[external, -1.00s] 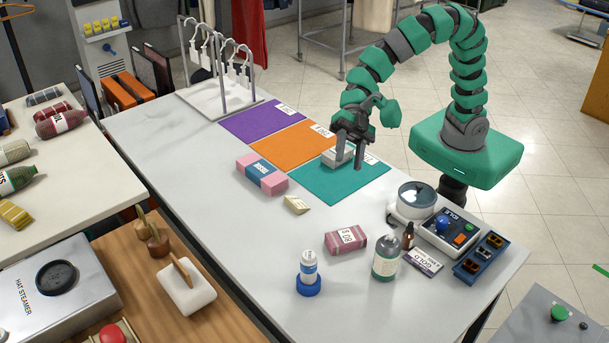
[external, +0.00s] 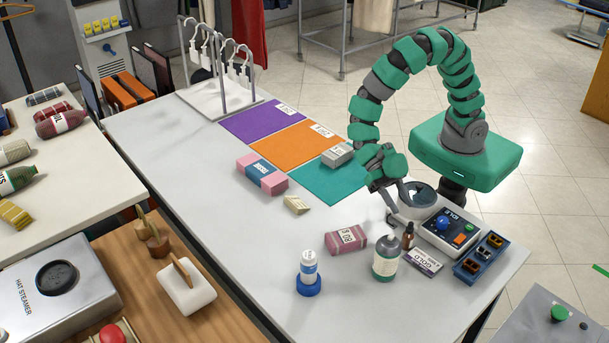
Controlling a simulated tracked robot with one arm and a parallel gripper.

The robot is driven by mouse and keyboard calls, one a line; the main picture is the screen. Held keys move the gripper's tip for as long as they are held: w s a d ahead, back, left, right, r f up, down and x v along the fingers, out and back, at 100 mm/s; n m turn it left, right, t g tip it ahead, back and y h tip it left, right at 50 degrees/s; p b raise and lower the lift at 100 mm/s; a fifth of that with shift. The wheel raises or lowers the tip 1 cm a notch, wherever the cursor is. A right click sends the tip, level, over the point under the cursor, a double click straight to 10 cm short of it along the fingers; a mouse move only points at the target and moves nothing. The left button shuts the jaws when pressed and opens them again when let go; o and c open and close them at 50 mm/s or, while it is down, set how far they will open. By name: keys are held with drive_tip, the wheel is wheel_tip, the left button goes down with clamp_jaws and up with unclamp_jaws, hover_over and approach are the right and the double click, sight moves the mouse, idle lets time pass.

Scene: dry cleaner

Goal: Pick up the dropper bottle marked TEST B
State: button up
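A small brown dropper bottle (external: 407,236) with a dark top stands upright near the right end of the white table. Its marking is too small to read. My gripper (external: 399,205) is above the table behind and slightly left of the dropper bottle, beside the round dish device. Its fingers look apart, with nothing visible between them, and it is clear of the bottle.
The round dish device (external: 418,197), control box (external: 447,232), blue tray (external: 479,255) and GOLD card (external: 423,261) crowd the dropper bottle. A pink block (external: 346,240) and blue-white bottle (external: 308,268) stand left. A pale box (external: 339,153) lies by the teal mat (external: 325,184).

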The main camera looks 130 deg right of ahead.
sight(412, 223)
drive_tip(key=x, duration=0.4)
drive_tip(key=shift+a+f, duration=0.15)
drive_tip(key=shift+w+b+x, duration=0.25)
drive_tip(key=shift+b+x, duration=0.05)
drive_tip(key=shift+x, duration=1)
drive_tip(key=shift+w+b+x, duration=0.25)
drive_tip(key=shift+b+x, duration=0.05)
drive_tip(key=shift+x, duration=0.95)
drive_tip(key=shift+f, duration=0.1)
drive_tip(key=shift+c, duration=0.3)
clamp_jaws()
